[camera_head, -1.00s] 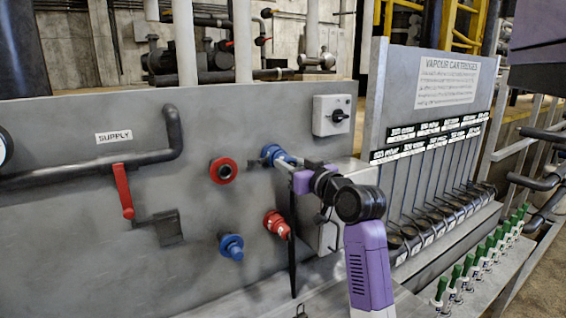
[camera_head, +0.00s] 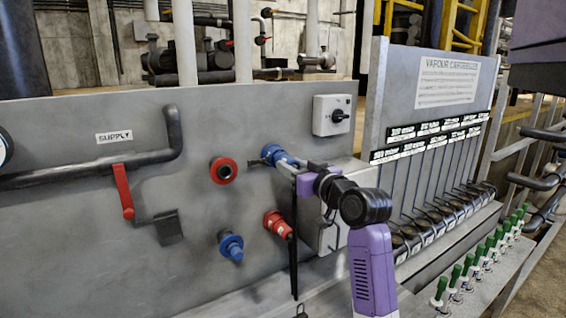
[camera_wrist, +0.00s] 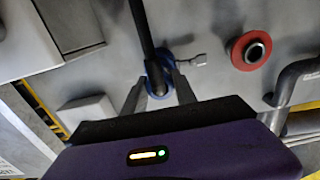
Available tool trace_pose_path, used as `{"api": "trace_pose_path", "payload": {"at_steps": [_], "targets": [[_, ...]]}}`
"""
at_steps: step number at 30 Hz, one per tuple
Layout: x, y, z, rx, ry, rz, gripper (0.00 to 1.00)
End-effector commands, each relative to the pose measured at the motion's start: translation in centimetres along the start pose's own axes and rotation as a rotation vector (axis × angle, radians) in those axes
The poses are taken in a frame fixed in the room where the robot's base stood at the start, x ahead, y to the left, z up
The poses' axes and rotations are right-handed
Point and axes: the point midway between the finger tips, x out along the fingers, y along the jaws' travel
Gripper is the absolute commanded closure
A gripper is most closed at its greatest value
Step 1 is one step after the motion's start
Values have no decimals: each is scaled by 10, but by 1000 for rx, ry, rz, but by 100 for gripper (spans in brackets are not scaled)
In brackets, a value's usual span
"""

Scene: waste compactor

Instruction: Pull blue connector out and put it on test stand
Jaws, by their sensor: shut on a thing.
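A blue connector (camera_head: 284,157) is at the upper right of the grey panel, in line with a blue socket. A black cable (camera_head: 294,250) hangs down from it. My gripper (camera_head: 291,168) is shut on the connector from the right. In the wrist view the two fingers of my gripper (camera_wrist: 160,95) stand on either side of the connector, with a blue ring (camera_wrist: 160,68) behind and the cable crossing in front. I cannot tell whether the connector is still seated in its socket. I cannot make out which thing is the test stand.
On the panel (camera_head: 80,240) are a red-ringed port (camera_head: 223,171), a red connector (camera_head: 276,223), a lower blue fitting (camera_head: 231,246), a red valve lever (camera_head: 123,192) and a rotary switch (camera_head: 333,115). A cartridge rack (camera_head: 440,130) and green-topped pieces (camera_head: 467,265) stand to the right.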

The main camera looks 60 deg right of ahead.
Motion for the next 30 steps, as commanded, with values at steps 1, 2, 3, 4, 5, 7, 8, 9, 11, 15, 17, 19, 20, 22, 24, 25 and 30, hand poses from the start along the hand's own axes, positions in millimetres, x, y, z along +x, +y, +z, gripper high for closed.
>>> {"api": "trace_pose_path", "payload": {"at_steps": [1, 2, 3, 4, 5, 7, 8, 9, 11, 15, 17, 19, 20, 22, 24, 25, 30], "targets": [[-2, 0, 0, 0, 1, 0, 100], [-3, 0, 0, 0, 1, 0, 100], [-4, 0, 0, 0, 1, 0, 100], [-6, 0, 0, 0, 1, 0, 100], [-7, 0, 0, 0, 1, 0, 100], [-9, 0, -1, 0, 1, 0, 100], [-10, 0, 0, 0, 1, 1, 100], [-12, 0, 0, 0, 1, 1, 100], [-14, 0, 0, 0, 1, 1, 100], [-19, 0, -1, 0, 2, 2, 100], [-21, 0, -1, -1, 2, 2, 100], [-24, 0, -1, 0, 1, 2, 100], [-25, 1, 0, 0, 1, 2, 100], [-27, 0, 0, 0, 0, 1, 100], [-30, 0, 0, 0, 0, 1, 100], [-31, 0, 0, 0, 0, 1, 100], [-37, 0, 0, 0, 1, 1, 100]]}}
